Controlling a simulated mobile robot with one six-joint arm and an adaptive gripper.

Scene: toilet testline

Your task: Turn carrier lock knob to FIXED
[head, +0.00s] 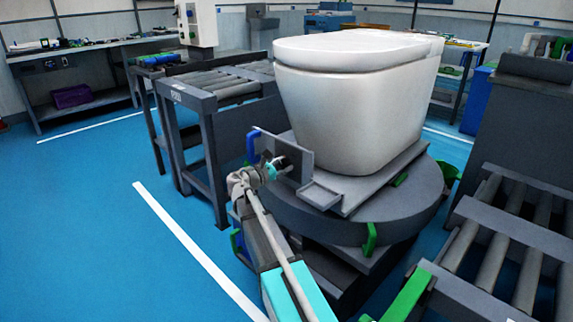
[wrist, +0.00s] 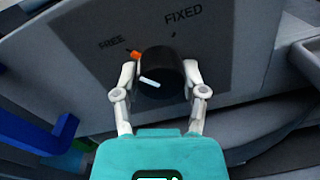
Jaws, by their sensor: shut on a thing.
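The carrier lock knob (wrist: 165,62) is a black round knob on a grey panel (wrist: 75,50) in the wrist view. It has a white line on its face and an orange tab (wrist: 136,55) at its upper left, on the side of the FREE label (wrist: 112,42). The FIXED label (wrist: 184,17) is above and to the right of the knob. My gripper (wrist: 159,75) is shut on the knob, one finger on each side. In the head view my gripper (head: 268,170) is at the panel (head: 301,165) below the toilet, and the knob is mostly hidden.
A white toilet (head: 350,100) stands on a grey carrier plate over a round turntable (head: 395,220). A blue handle (head: 252,146) is beside the panel, left of my gripper. Roller conveyors stand behind (head: 225,85) and at the right (head: 520,270). Blue floor is clear at the left.

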